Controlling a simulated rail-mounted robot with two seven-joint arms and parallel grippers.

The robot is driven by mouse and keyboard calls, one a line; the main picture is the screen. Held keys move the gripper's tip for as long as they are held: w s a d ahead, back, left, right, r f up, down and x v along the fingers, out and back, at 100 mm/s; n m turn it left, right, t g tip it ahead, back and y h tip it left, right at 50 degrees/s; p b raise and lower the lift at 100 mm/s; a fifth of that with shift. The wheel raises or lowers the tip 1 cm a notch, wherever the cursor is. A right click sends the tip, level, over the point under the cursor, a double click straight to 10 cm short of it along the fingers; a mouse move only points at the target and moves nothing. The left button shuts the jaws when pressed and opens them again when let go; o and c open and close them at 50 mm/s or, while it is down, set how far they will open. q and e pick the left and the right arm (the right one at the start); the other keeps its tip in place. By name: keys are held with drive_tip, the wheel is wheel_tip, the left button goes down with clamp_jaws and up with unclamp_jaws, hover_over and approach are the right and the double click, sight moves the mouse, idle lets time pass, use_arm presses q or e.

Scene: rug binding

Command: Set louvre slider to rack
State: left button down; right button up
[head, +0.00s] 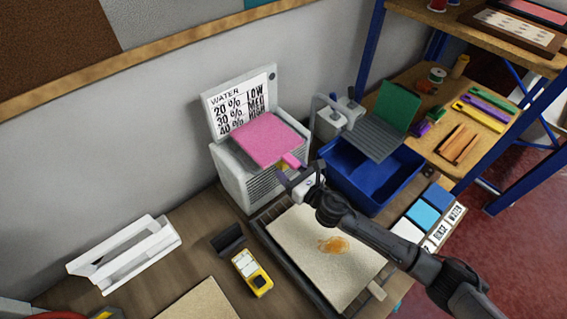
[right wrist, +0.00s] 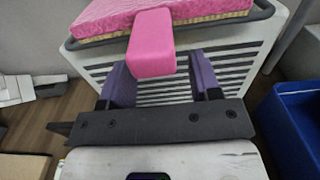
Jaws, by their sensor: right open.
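A white louvred box (head: 262,185) stands against the wall. Its slatted front (right wrist: 160,88) fills the middle of the right wrist view. A pink pad (head: 264,138) lies on top, with a pink block-like tab (head: 293,160) sticking out toward my right gripper. The tab (right wrist: 152,43) also shows large in the right wrist view. I cannot tell which part is the louvre slider. My right gripper (head: 292,180) is open before the louvres, its purple fingers (right wrist: 162,82) apart and just below the tab in the picture. Nothing shows between them. My left gripper is out of view.
A water-level sign (head: 240,102) stands behind the box. A blue bin (head: 370,183) with a grey ribbed rack (head: 376,138) above it is to the right. A stained beige mat (head: 310,235) lies in front. A yellow meter (head: 252,272) and white stand (head: 125,253) are left.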

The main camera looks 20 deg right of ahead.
sight(286, 167)
drive_tip(key=shift+x, duration=1.5)
clamp_jaws()
